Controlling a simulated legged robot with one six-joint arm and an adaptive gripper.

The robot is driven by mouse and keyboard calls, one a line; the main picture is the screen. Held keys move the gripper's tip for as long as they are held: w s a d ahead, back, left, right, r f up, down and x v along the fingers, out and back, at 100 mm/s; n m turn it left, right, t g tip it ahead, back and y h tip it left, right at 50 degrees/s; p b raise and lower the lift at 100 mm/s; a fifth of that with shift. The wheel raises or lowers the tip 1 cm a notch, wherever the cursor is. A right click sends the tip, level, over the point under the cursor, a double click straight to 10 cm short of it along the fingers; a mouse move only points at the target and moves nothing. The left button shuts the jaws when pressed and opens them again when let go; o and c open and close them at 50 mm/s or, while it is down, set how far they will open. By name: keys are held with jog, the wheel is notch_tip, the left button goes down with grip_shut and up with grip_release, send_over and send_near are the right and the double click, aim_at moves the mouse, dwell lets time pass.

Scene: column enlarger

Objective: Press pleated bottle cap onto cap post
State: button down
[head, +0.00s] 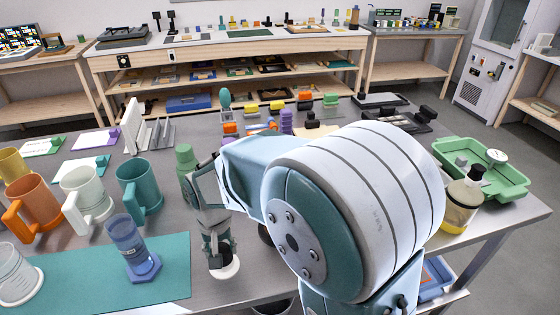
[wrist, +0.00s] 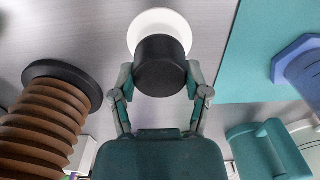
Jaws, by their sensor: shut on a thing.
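My gripper (wrist: 160,82) is shut on a black round cap (wrist: 160,62), one finger on each side of it. A white round base (wrist: 158,20), which I take for the cap post's, shows beyond the cap in the wrist view. The cap covers the middle of it, so I cannot tell whether the cap touches the post. In the head view my gripper (head: 216,240) points down just over the white base (head: 228,271), and its fingers hide most of the cap. A brown pleated bottle (wrist: 45,125) with a wide black end stands left of my gripper in the wrist view.
A blue cylinder on a hexagonal foot (head: 128,240) stands on the teal mat (head: 172,275) left of my gripper. A teal mug (head: 138,188) and green bottle (head: 187,165) are close behind. A pump bottle (head: 460,205) and green tray (head: 515,180) are right of my arm.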

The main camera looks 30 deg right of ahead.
jog(key=shift+f, duration=0.15)
grip_release()
dwell(0.5)
jog(key=shift+r, duration=4.05)
